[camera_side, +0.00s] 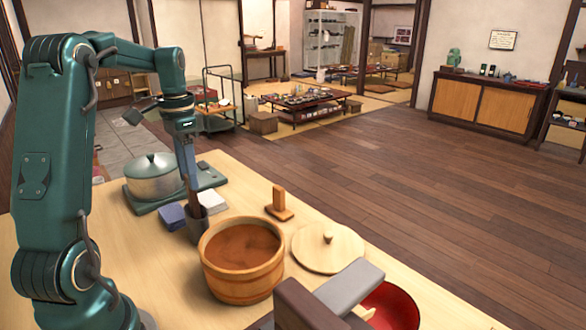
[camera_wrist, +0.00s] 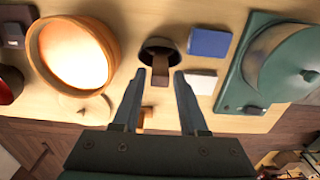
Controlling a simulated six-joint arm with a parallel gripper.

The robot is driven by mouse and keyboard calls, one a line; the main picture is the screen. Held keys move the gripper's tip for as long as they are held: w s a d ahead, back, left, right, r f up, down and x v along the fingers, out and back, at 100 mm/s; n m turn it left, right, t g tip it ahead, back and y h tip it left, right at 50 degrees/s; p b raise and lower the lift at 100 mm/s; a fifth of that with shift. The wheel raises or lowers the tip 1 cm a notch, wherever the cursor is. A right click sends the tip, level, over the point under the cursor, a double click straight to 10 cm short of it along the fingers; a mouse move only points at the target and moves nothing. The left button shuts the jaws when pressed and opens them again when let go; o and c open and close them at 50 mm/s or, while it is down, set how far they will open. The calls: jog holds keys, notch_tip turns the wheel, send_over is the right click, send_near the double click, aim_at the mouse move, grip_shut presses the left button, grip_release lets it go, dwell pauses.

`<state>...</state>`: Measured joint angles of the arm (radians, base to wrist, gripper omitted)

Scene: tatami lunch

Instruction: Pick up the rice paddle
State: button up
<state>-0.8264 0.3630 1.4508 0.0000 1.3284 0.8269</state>
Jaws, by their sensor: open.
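A dark brown rice paddle (camera_wrist: 160,68) stands in a dark grey cup (camera_wrist: 154,46). In the side view the cup (camera_side: 198,227) is on the table between the wooden tub and the folded blue cloth. My gripper (camera_side: 191,187) points down directly over the cup. In the wrist view my gripper (camera_wrist: 160,74) is open, with one finger on each side of the paddle's upper end. Gaps show between the fingers and the paddle. The paddle's lower end is hidden inside the cup.
The wooden tub (camera_side: 217,275) is close in front of the cup. A lidded pot (camera_side: 150,182) on a green base, a blue cloth (camera_side: 172,216) and a white cloth (camera_side: 213,200) are behind. A wooden stand (camera_side: 280,210) and round lid (camera_side: 312,255) are to the right.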

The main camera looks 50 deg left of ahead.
aim_at(196, 216)
jog(key=shift+f, duration=3.9)
grip_shut()
